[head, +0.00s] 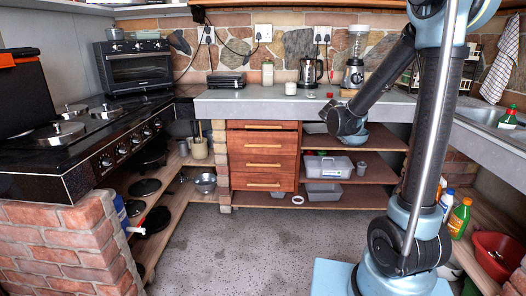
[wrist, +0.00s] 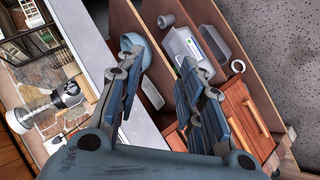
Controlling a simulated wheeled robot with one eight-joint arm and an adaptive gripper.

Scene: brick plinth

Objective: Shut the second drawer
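Part of the unit also shows at lower right in the wrist view (wrist: 236,105). My gripper (head: 343,125) is to the right of the unit, by the counter's front edge. In the wrist view its fingers (wrist: 162,58) are spread with nothing between them, and it touches no drawer.
The counter (head: 250,108) overhangs the drawers. A black stove (head: 85,150) on brick stands left. The speckled floor (head: 240,245) before the drawers is clear.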

